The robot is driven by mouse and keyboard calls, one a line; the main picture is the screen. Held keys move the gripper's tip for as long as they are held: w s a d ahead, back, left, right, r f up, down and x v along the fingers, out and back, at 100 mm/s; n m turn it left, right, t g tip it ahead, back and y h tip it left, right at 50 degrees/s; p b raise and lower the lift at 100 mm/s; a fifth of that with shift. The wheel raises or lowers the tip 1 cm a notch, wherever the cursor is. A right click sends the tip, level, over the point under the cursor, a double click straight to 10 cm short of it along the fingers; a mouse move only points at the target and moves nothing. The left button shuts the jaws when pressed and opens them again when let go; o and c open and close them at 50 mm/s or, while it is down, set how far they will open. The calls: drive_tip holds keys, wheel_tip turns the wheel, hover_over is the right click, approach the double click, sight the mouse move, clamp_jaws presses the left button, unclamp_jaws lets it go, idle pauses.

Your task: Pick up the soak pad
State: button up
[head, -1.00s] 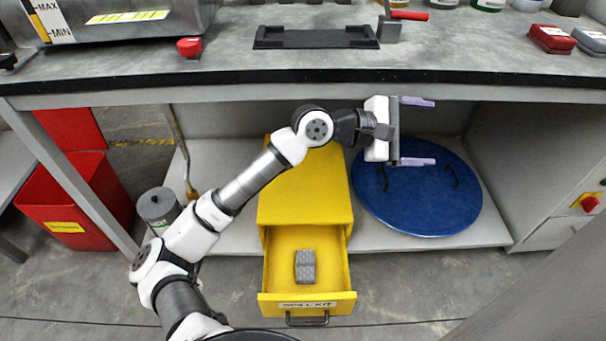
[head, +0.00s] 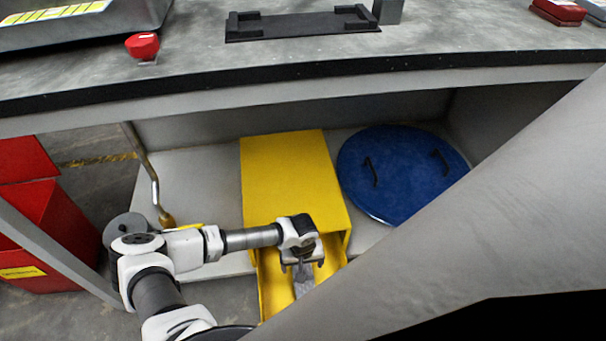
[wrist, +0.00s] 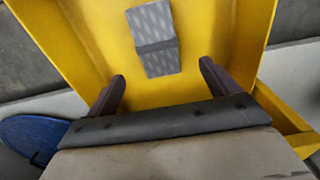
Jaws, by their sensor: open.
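The soak pad (wrist: 155,38) is a small grey, patterned block lying on the floor of the open yellow drawer (wrist: 235,45). In the head view the soak pad (head: 304,280) shows only in part, below my gripper (head: 303,264). In the wrist view my gripper (wrist: 160,95) has its two dark fingers apart with nothing between them. The pad lies ahead of the fingertips, roughly centred between them and slightly tilted in the picture. I cannot tell the exact height of the fingers over the pad.
The yellow cabinet (head: 290,180) stands on the shelf under the grey bench (head: 330,52). A blue round lid (head: 400,175) lies to its right. A red bin (head: 45,225) stands at left. A large grey surface (head: 480,210) covers the lower right of the head view.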

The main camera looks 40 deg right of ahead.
drive_tip(key=f+b, duration=0.1)
drive_tip(key=f, duration=0.3)
drive_tip(key=f+b, duration=0.1)
drive_tip(key=f, duration=0.3)
drive_tip(key=shift+s+d+f, duration=0.1)
drive_tip(key=shift+s, duration=0.1)
drive_tip(key=shift+c, duration=0.5)
drive_tip(key=c, duration=1)
